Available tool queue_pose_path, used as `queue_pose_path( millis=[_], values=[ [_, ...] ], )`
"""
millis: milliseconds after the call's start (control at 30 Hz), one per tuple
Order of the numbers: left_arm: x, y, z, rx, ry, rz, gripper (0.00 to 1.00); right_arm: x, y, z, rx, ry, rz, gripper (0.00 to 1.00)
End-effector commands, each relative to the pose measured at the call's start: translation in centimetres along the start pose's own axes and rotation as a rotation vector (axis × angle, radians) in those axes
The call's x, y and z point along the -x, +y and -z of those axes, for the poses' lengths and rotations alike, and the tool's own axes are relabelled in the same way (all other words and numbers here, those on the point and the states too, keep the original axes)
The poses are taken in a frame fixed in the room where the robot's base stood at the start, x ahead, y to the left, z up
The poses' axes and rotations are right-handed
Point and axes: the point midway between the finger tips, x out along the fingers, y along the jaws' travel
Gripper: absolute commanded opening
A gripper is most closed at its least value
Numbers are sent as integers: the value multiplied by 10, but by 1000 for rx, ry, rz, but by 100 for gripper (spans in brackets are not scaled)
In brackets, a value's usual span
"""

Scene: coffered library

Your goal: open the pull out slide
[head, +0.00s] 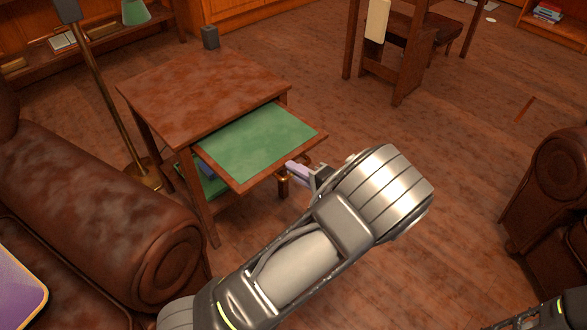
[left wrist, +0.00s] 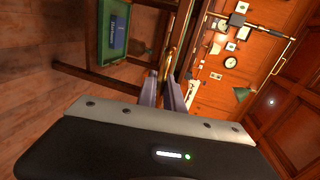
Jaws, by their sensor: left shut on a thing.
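The pull-out slide (head: 258,138), a wooden board with a green top, sticks out from under the top of a small brown side table (head: 200,88). My left gripper (head: 297,172) is at the slide's front edge, its fingers shut on a brass handle, which my fingers partly hide. In the left wrist view the two fingers (left wrist: 174,92) close around the brass handle (left wrist: 168,63), seen at a tilt. My right gripper is not in view.
A leather armchair (head: 75,200) stands close on the left, and another (head: 555,190) on the right. A wooden chair (head: 405,60) is at the back. The floor right of the slide is clear.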

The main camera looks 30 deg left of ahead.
Motion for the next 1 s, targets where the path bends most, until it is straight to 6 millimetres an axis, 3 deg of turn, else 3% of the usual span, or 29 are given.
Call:
queue_pose_path(
  millis=[200,233,500,800,1000],
  values=[
    [0,0,0,0,-1,-1,0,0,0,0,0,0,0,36],
    [0,0,0,0,-1,-1,12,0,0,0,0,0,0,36],
    [0,0,0,0,0,-1,33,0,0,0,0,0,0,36],
    [2,0,0,0,0,-1,33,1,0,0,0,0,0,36],
    [24,-2,1,0,3,-1,33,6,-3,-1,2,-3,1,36]
  ],
)
